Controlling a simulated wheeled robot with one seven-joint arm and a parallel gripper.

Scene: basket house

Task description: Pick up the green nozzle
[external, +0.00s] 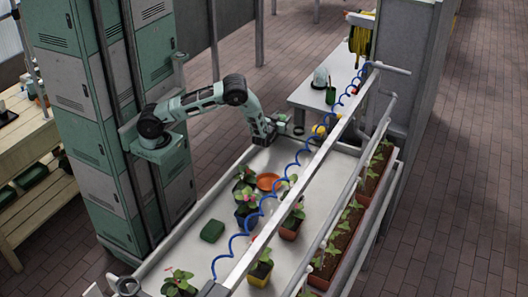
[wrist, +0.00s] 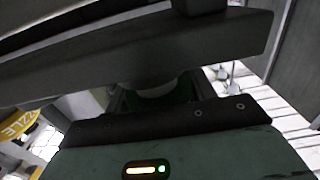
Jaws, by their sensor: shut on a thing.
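My gripper (external: 266,136) is at the far end of the white potting tray (external: 196,236), low and near its far rim. In the wrist view the dark jaws (wrist: 160,108) are close together across the picture. A dark green piece (wrist: 165,92), apparently the green nozzle, shows in the narrow gap between them, and the jaws are shut on it. Most of it is hidden by the jaws. The nozzle cannot be made out in the external view.
A metal rail with a coiled blue hose (external: 232,245) runs along the right. A white table (external: 315,92) stands beyond. A yellow label (wrist: 18,124) shows at left.

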